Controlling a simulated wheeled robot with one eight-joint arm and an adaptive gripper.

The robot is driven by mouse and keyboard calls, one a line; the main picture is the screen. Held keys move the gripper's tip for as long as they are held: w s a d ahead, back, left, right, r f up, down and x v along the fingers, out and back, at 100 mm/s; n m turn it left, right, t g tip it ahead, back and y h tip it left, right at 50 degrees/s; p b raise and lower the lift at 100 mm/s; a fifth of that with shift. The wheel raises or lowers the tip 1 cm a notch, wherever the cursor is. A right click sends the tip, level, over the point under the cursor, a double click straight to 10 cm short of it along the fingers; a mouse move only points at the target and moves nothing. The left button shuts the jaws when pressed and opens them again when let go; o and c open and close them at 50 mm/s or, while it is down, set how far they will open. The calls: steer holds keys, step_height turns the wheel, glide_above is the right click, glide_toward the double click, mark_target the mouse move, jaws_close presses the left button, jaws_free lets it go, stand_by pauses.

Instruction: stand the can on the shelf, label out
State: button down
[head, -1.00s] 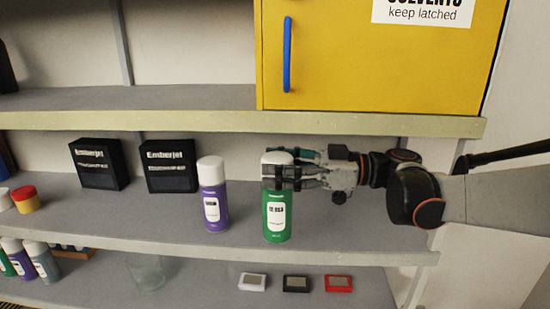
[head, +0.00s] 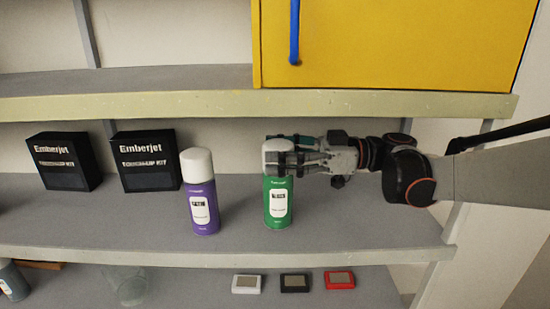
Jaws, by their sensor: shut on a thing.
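A green spray can (head: 278,205) with a white cap stands upright on the middle shelf (head: 340,213), near its front edge. Its white label faces out toward me. The fingers hide part of the can's top. The can's base appears to be at the shelf surface; whether it fully rests there I cannot tell.
A purple spray can (head: 203,207) stands close to the left. Two black boxes (head: 63,162) (head: 146,161) stand farther left. A yellow cabinet (head: 395,45) sits on the shelf above. Small white, black and red items (head: 339,280) and a clear glass (head: 127,287) are below. Shelf space at right is free.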

steer(key=shift+s+r, duration=0.15)
steer(key=shift+f+b, duration=0.3)
steer(key=shift+f, duration=0.35)
steer(key=c, duration=0.6)
jaws_free()
steer(key=shift+c, duration=0.2)
steer(key=d+r+p, duration=0.1)
steer(key=d+p, duration=0.1)
steer(key=d, duration=0.5)
steer(key=shift+d+r, duration=0.15)
steer(key=shift+d, duration=0.15)
steer(key=shift+s, duration=0.1)
